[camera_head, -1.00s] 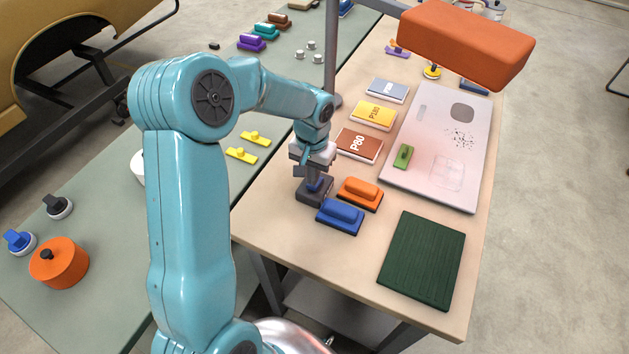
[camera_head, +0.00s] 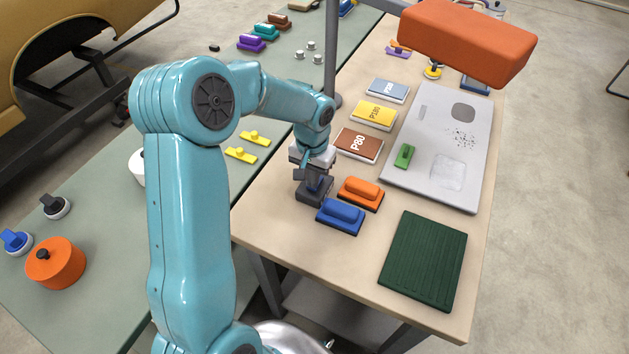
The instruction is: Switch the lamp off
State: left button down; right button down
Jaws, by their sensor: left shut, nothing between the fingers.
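The lamp has a large orange head (camera_head: 468,40) over the far right part of the bench, carried by a grey post (camera_head: 331,50). Its underside is hidden from me, and no glow shows on the panel below. My right gripper is not in view.
A blue block (camera_head: 340,217) and an orange block (camera_head: 361,193) sit close beside the box. A brown P80 pack (camera_head: 358,144), a grey panel (camera_head: 470,180) and a dark green pad (camera_head: 423,260) lie on the bench (camera_head: 350,262). A green side table (camera_head: 110,300) is at left.

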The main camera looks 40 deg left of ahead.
pick_arm(q)
jog(key=shift+w+r+p, duration=0.1)
jog(key=shift+r+p, duration=0.35)
jog(key=shift+p, duration=0.05)
notch_tip(320, 180, up, 2)
jog(key=shift+r+p, duration=0.25)
jog(key=shift+p, duration=0.55)
notch_tip(320, 180, up, 2)
jog(key=shift+r+p, duration=0.1)
jog(key=shift+p, duration=0.65)
jog(key=shift+r+p, duration=0.4)
jog(key=shift+r, duration=0.3)
jog(key=shift+f, duration=0.1)
